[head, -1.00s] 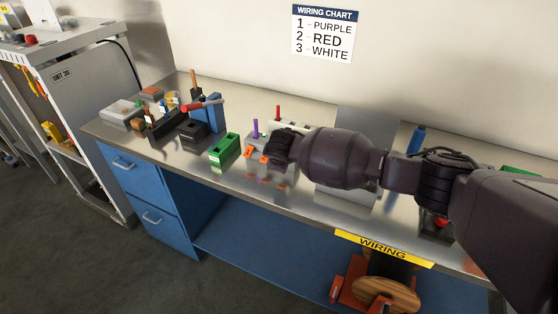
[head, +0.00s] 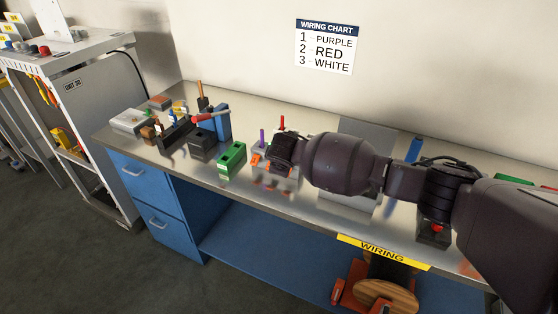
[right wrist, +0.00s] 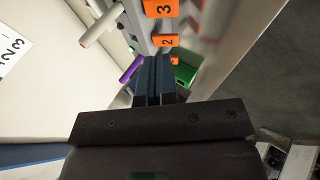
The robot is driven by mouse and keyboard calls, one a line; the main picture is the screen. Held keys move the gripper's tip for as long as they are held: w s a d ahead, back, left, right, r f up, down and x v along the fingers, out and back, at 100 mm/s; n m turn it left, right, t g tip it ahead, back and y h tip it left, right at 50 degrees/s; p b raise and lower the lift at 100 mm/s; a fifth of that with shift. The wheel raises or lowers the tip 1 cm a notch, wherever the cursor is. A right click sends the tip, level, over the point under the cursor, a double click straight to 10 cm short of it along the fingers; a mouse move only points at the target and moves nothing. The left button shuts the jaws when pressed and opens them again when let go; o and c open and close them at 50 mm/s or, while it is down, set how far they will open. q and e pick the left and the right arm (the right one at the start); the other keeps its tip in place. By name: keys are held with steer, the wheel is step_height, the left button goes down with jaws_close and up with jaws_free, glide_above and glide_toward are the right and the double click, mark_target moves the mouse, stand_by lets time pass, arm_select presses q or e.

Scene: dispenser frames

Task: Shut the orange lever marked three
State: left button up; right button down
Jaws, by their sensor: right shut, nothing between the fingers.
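The orange lever marked three (right wrist: 160,8) shows at the top edge of the right wrist view, partly cut off. The lever marked two (right wrist: 166,41) and a third orange lever (right wrist: 174,60) sit below it on the grey terminal block (right wrist: 140,25). I cannot tell whether lever three is raised or flat. My right gripper (right wrist: 155,75) is shut and empty, its tips close to lever two and short of lever three. In the head view my right gripper (head: 284,150) hides much of the block; one orange lever (head: 256,160) shows at its left. My left gripper is not in view.
A purple wire (head: 262,138) and a red wire (head: 282,123) stand at the block; a white one (right wrist: 100,22) shows in the wrist view. A green box (head: 232,158) stands left of it. Bare bench (head: 225,190) lies in front.

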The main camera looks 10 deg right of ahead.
steer(key=s+f+v, duration=0.1)
steer(key=v, duration=0.7)
steer(key=shift+s+a, duration=0.2)
steer(key=shift+a, duration=0.1)
